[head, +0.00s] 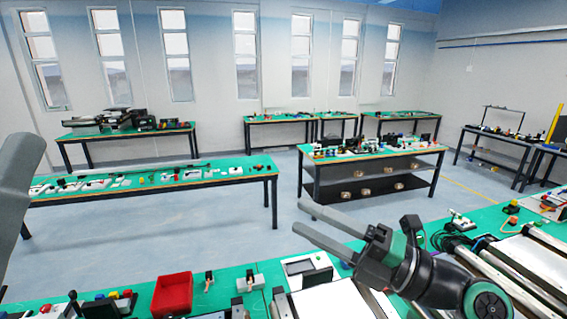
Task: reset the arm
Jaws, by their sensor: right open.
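My right gripper (300,216) is raised above the near green workbench. Its two long grey fingers point left, stand apart and hold nothing. The arm behind it comes in from the lower right, over the conveyors. Of my left arm, only grey link parts show at the left edge; its gripper is not in view.
On the near bench stand a red bin (173,294), a white device with a screen (308,270), a light conveyor belt (345,301) and a second conveyor (530,262) at right. Small switch parts sit at lower left. Other benches stand far behind, across open floor.

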